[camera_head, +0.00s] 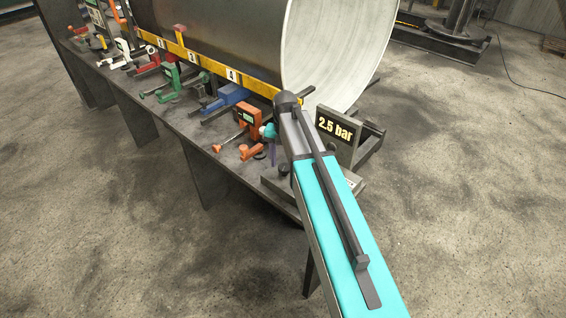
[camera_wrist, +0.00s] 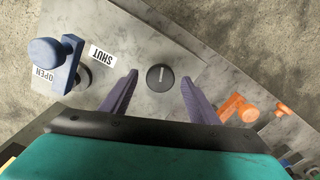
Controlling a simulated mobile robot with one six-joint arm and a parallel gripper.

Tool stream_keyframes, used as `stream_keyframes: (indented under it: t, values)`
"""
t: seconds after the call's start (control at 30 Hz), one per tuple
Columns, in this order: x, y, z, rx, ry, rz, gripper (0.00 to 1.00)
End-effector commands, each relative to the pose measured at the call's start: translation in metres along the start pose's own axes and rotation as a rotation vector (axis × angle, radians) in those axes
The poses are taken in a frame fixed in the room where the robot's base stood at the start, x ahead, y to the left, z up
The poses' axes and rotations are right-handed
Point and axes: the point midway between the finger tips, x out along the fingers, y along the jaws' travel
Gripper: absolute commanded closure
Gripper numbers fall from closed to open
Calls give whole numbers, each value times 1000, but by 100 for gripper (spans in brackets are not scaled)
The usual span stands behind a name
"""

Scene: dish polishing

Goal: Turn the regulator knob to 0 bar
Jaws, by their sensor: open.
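The regulator knob (camera_wrist: 160,77) is a round black knob with a white line mark. In the wrist view it lies on a grey metal plate (camera_wrist: 135,40), with the line running roughly up and down the picture. My gripper (camera_wrist: 159,79) is open, its two purple fingers on either side of the knob with a gap on each side. I cannot tell the height between fingertips and knob. In the head view a dark sign (camera_head: 337,127) reads 2.5 bar. There my arm partly covers the area, one purple finger shows, and I cannot make out the knob surely.
A blue valve handle (camera_wrist: 72,60) stands left of the knob, beside OPEN and SHUT labels (camera_wrist: 102,55). An orange clamp (camera_wrist: 238,108) is at right. In the head view a large metal cylinder (camera_head: 215,40) lies behind a row of coloured clamps on the bench (camera_head: 150,125).

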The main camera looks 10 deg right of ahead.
Motion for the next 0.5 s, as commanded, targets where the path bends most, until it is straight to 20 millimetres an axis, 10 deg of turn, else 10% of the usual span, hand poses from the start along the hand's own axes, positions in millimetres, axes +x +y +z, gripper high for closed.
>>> stream_keyframes:
  t: [0.5]
  values:
    - [6, 0, 0, 0, 1, 0, 51]
